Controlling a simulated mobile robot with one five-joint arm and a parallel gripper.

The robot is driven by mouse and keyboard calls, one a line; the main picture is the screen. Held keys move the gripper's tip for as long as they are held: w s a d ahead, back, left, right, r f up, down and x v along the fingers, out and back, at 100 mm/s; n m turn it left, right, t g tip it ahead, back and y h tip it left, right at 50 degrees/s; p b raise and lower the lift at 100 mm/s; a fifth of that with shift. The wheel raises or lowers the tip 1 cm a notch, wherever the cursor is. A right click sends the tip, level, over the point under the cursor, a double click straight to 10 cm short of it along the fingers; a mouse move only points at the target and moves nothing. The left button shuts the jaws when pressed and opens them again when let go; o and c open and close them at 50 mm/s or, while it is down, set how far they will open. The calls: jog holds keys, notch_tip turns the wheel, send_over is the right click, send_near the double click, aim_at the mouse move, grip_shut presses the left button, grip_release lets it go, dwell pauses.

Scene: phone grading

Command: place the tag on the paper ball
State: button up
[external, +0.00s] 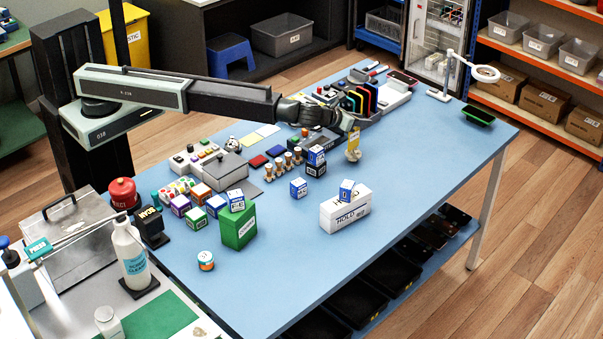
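A small crumpled grey-white ball (233,143), which looks like the paper ball, sits on the blue table behind the grey box. My arm reaches across the table from the left, and my gripper (347,125) is well to the right of the ball. A narrow yellow piece with a pale patch (353,147), possibly the tag, shows directly below the fingertips. I cannot tell whether it hangs from my gripper or stands on the table. The fingers are too small and dark to show whether they are open or shut.
Small labelled boxes (298,188), a green box (237,226) and a white HOLD box (345,208) stand on the table (430,190). Wooden pegs (288,160) and a grey box (226,171) are near the ball. The table's right side is mostly clear.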

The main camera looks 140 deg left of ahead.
jog(key=o, duration=0.4)
jog(key=shift+c, duration=0.2)
jog(key=shift+r, duration=0.2)
jog(key=p+v, duration=0.5)
jog(key=v, duration=0.7)
